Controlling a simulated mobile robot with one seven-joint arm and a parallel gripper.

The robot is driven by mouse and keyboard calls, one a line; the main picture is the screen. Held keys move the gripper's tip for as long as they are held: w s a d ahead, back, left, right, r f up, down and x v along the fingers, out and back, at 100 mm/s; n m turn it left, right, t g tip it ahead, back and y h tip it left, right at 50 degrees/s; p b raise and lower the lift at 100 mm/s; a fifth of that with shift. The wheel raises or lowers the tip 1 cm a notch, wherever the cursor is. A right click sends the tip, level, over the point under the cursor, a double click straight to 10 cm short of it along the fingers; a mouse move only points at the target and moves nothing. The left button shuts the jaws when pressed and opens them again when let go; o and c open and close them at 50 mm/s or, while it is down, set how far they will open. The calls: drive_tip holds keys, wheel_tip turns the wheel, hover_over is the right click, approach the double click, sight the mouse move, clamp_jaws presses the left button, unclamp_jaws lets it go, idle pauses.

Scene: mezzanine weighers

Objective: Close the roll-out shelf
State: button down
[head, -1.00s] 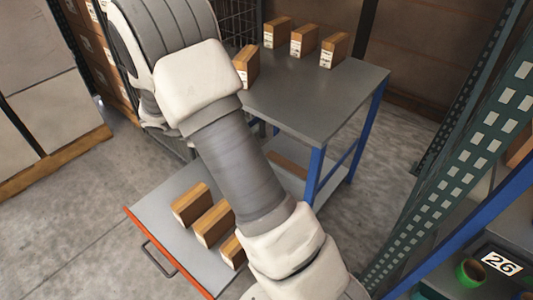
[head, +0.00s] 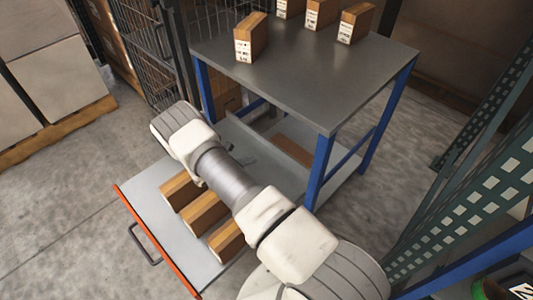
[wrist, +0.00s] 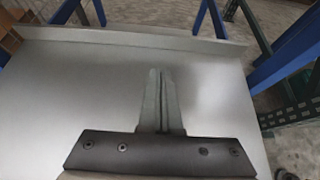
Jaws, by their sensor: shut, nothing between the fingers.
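The roll-out shelf (head: 150,204) is pulled out to the left from under a blue-legged table in the head view. It has a grey top, an orange front edge and a dark handle (head: 143,246). Three brown boxes (head: 205,213) stand on it in a row, partly covered by my arm. My gripper's fingers (wrist: 159,75) are shut and empty over a flat grey surface with a raised lip (wrist: 130,38) in the wrist view. That surface looks like the shelf; I cannot tell whether the fingers touch it. In the head view the gripper is mostly hidden behind my wrist.
The grey table (head: 300,75) carries several brown boxes (head: 252,38). A green perforated upright (head: 470,170) stands on the right. A wire cage (head: 140,45) is behind, and stacked cartons (head: 55,75) are at the left. The floor left of the shelf is clear.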

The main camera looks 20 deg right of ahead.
drive_tip(key=b, duration=0.3)
approach(278, 149)
drive_tip(key=f, duration=0.1)
drive_tip(key=d+f, duration=0.2)
drive_tip(key=f, duration=0.1)
drive_tip(key=shift+w, duration=0.4)
drive_tip(key=shift+w+d+r, duration=0.1)
drive_tip(key=shift+w+d, duration=0.15)
drive_tip(key=shift+d, duration=0.25)
drive_tip(key=shift+w+d+r, duration=0.1)
drive_tip(key=shift+w+d, duration=0.15)
drive_tip(key=shift+d, duration=0.25)
drive_tip(key=shift+w+d, duration=0.2)
drive_tip(key=shift+d, duration=0.35)
